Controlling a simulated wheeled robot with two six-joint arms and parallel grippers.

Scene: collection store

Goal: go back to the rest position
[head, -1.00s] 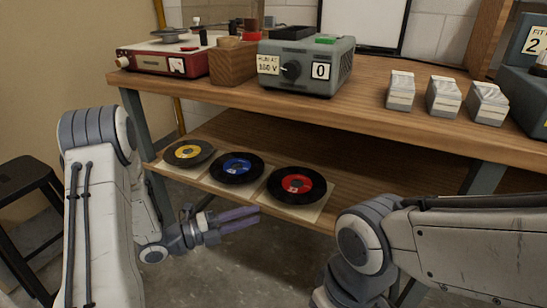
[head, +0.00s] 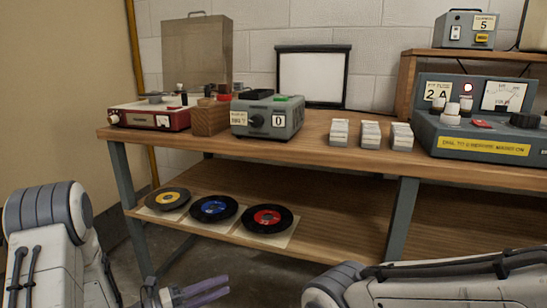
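My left gripper (head: 202,291) is low in the head view, in front of the bench and below the lower shelf. Its purple-grey fingers point right, and I cannot make out a clear gap between them. Nothing shows held in it. My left arm (head: 48,240) comes in at the lower left. My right arm (head: 440,283) lies across the lower right, and its gripper is out of view.
The wooden bench (head: 310,158) carries a red record player (head: 150,116), a grey box with a dial (head: 267,118), several white packets (head: 370,134) and a meter unit (head: 490,130). Yellow (head: 168,198), blue (head: 214,208) and red-labelled (head: 267,217) records lie on the lower shelf (head: 330,232).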

